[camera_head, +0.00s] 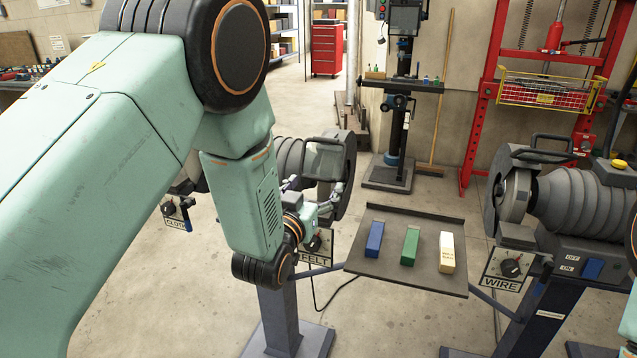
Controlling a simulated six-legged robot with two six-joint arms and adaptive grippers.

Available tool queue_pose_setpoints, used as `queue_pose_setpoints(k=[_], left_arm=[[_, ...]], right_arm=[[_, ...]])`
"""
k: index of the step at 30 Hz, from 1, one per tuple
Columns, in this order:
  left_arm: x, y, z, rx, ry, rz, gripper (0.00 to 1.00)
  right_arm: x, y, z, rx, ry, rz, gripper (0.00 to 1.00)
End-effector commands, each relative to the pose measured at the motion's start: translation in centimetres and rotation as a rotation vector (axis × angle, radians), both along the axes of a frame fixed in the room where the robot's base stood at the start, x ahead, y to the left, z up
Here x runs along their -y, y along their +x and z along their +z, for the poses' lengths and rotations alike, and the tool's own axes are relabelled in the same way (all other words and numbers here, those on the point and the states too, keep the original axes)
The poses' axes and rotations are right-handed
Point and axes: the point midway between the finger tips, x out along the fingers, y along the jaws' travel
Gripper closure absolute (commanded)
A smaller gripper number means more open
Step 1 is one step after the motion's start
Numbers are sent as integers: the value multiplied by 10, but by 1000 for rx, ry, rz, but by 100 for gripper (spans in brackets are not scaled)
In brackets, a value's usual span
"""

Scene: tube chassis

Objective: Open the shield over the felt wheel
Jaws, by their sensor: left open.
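The felt wheel's grinder stands left of the tray, behind my left forearm, with a FELT sign (314,247) on its front. Its dark rounded shield (345,172) shows to the right of my arm, with a bar handle (324,141) on top. The felt wheel itself I cannot make out. My left gripper (318,194) is open, close in front of the shield's lower part. I cannot tell whether it touches the shield. My forearm hides much of this machine. My right gripper is out of view.
A tray (385,270) holds a blue, a green and a cream bar. The WIRE grinder (590,200) stands at the right. The CLOTH sign (178,222) shows at the left. A drill press (400,100) and a red press frame (490,90) stand behind.

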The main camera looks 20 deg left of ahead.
Motion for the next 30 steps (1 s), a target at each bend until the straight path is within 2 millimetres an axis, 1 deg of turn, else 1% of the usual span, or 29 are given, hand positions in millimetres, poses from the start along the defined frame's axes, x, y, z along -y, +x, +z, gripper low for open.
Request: queue_pose_setpoints(k=[3,6,10,17,30], left_arm=[[0,13,-1,0,-1,2,20],[1,20,0,-1,-1,3,20],[2,24,0,-1,-1,3,20],[3,24,-1,-2,0,2,21],[2,24,-1,-2,-1,3,58]], right_arm=[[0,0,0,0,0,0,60],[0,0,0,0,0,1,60],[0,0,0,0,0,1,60],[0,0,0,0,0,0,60],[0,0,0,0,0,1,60]])
